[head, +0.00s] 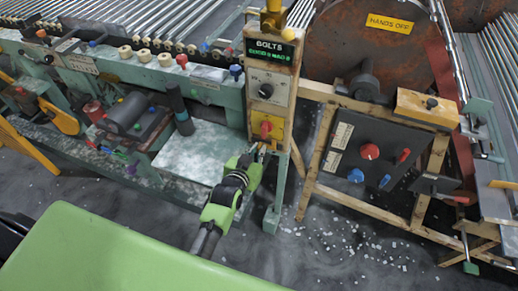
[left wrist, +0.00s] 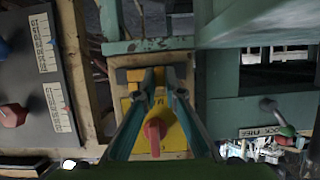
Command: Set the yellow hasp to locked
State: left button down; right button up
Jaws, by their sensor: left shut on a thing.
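The yellow hasp (head: 275,126) is a small yellow plate with a red knob, low on the wooden post under the BOLTS sign. It also shows in the left wrist view (left wrist: 177,136), its red knob (left wrist: 155,129) standing out between my fingers. My left gripper (head: 262,147) reaches up to the lower edge of the plate. In the left wrist view its fingertips (left wrist: 160,74) are close together at the plate's edge, shut on a part of the hasp. The exact gripped part is small and partly hidden by the fingers. My right gripper is not in view.
A dark panel (head: 365,155) with red and blue knobs stands to the right. A green machine frame (head: 205,90) is on the left. Pale chips litter the floor (head: 345,240).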

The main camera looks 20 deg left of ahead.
pick_arm(q)
jog(key=shift+d, duration=0.3)
jog(key=c, duration=2.2)
grip_release()
jog(key=shift+a+f+h, duration=0.1)
jog(key=shift+a+h, duration=0.05)
jog(key=shift+h, duration=0.15)
jog(key=shift+o, duration=0.3)
jog(key=shift+d, duration=0.2)
jog(key=v, duration=1.2)
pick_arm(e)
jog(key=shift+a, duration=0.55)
pick_arm(q)
jog(key=shift+d, duration=0.15)
